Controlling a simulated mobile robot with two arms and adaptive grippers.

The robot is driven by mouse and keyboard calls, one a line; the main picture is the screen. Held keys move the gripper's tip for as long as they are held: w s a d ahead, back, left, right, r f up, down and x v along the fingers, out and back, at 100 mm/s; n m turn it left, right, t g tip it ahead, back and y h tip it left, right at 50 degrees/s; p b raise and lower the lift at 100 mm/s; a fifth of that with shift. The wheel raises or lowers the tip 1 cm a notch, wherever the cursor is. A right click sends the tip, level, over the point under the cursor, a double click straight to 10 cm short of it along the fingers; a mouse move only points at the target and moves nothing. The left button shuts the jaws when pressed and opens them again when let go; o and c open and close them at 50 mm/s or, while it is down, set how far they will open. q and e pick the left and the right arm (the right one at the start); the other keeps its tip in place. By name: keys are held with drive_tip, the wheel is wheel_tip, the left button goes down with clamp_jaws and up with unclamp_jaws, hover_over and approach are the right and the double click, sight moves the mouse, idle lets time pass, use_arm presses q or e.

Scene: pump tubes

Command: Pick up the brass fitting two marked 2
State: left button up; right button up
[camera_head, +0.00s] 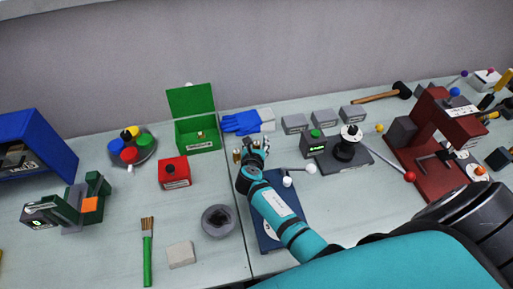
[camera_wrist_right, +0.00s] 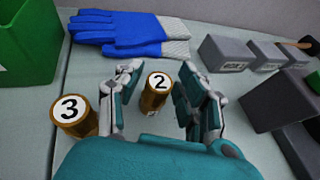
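The brass fitting marked 2 (camera_wrist_right: 155,100) stands upright in the right wrist view, its white top label facing up. My right gripper (camera_wrist_right: 158,88) is open, with one finger on each side of this fitting and gaps visible between fingers and fitting. In the head view my right gripper (camera_head: 254,146) is low over the bench near the blue gloves, and it mostly hides fitting 2 there. A brass fitting marked 3 (camera_wrist_right: 78,122) stands just outside the left finger in the wrist view. My left gripper is not in view.
Blue gloves (camera_head: 241,123) lie behind the gripper. An open green box (camera_head: 198,135) stands to the left, and a red box (camera_head: 174,173) nearer. Grey blocks (camera_head: 295,124) and a black fixture with a lever (camera_head: 345,152) stand to the right.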

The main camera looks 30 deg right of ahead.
clamp_jaws()
